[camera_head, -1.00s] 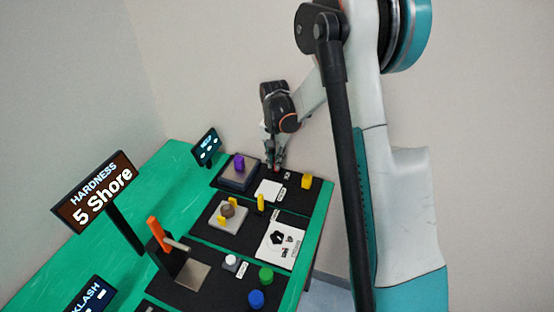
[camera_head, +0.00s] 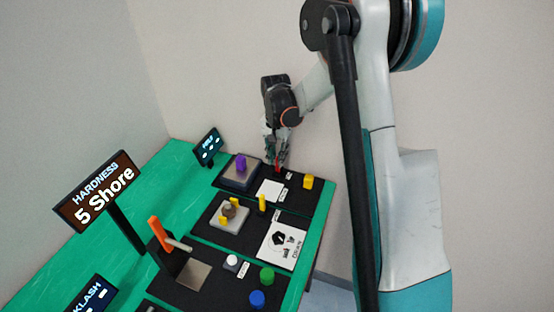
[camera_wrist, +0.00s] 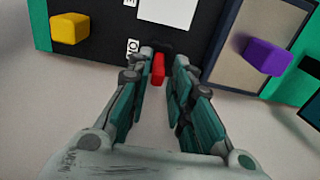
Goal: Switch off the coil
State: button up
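A small red lever (camera_wrist: 158,68) stands on the black panel at the far end of the bench. It also shows in the head view (camera_head: 278,168), just under the fingertips. My gripper (camera_wrist: 161,60) points down at it, with one finger on each side. A gap shows between the fingers, with the red lever in it. I cannot tell whether either finger touches the lever. A printed label beside the lever is partly covered by the fingers. No part is clearly marked as the coil.
A yellow knob (camera_head: 308,182) and a white card (camera_head: 269,190) are close to the lever. A purple block (camera_head: 241,163) sits on a grey-topped box to the left. A small dark display (camera_head: 207,147) stands behind. An orange lever (camera_head: 155,229) and several buttons are nearer.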

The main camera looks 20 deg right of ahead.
aim_at(277, 158)
notch_tip(277, 158, up, 10)
dwell(0.4)
jog(key=shift+a, duration=0.1)
jog(key=shift+r, duration=0.1)
jog(key=s+a+r+n+t, duration=0.3)
jog(key=s+a+r+n, duration=0.15)
jog(key=s+r, duration=0.7)
jog(key=s+a+f+n+t, duration=0.1)
jog(key=s+a+n+t, duration=0.1)
jog(key=s, duration=0.6)
jog(key=s+a+f+n+t, duration=0.2)
jog(key=s, duration=0.6)
jog(key=shift+a, duration=0.35)
